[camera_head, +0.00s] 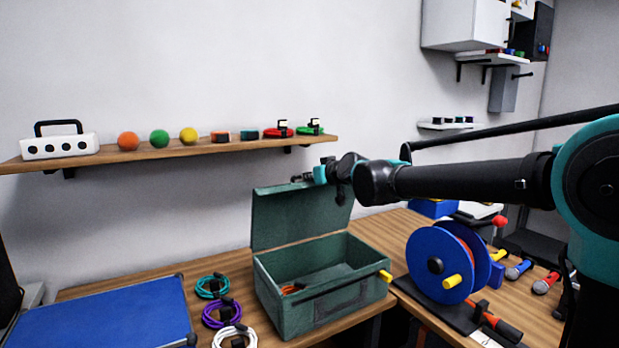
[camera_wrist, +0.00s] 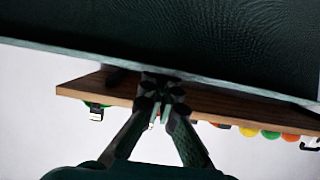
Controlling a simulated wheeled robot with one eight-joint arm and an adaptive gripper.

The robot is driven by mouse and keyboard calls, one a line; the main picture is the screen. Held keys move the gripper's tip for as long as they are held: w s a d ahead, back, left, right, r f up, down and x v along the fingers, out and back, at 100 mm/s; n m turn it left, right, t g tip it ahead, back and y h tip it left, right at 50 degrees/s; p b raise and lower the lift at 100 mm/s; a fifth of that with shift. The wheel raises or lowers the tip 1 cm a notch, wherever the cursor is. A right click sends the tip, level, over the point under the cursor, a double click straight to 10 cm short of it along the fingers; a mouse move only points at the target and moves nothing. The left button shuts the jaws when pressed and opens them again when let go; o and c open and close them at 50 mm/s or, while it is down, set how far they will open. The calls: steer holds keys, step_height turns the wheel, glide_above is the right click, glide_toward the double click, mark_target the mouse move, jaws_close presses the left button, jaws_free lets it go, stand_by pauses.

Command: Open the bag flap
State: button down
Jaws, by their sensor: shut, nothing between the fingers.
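The green bag (camera_head: 318,306) stands on the wooden table in the head view. Its flap (camera_head: 285,219) is raised upright at the back, and the bag's inside shows. A small orange item (camera_head: 292,289) lies inside. My gripper (camera_head: 296,179) is at the top edge of the flap, with its fingers partly hidden by the wrist. In the wrist view the fingers (camera_wrist: 163,95) are together and empty, at the edge of the dark green flap (camera_wrist: 200,40). I cannot tell whether they touch it.
A wall shelf (camera_head: 200,150) with balls and a white box runs behind the flap. Coiled cables (camera_head: 222,313) and a blue case (camera_head: 105,320) lie left of the bag. A blue reel (camera_head: 437,266) stands at the right, below my arm.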

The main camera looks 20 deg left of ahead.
steer(key=w+a+g+h, duration=0.2)
steer(key=w+a, duration=0.3)
steer(key=a, duration=0.1)
steer(key=shift+w+r+h, duration=0.15)
steer(key=shift+r+h, duration=0.1)
steer(key=shift+h, duration=0.05)
steer(key=v, duration=1.2)
steer(key=shift+w+r, duration=0.1)
steer(key=s+d+f+m+h, duration=0.2)
steer(key=d+f+h, duration=0.1)
steer(key=d+f, duration=1.05)
steer(key=s+d+f+m+h, duration=0.1)
steer(key=d+f+m+h, duration=0.15)
steer(key=d+f, duration=1.1)
steer(key=s+d+f+m+g+h, duration=0.1)
steer(key=s+d+f+m, duration=0.1)
steer(key=s+d+f, duration=0.7)
steer(key=s+d+f+m+g+h, duration=0.2)
steer(key=s+d+f, duration=0.6)
steer(key=s+d, duration=0.6)
steer(key=shift+f+m, duration=0.4)
steer(key=shift+m, duration=0.25)
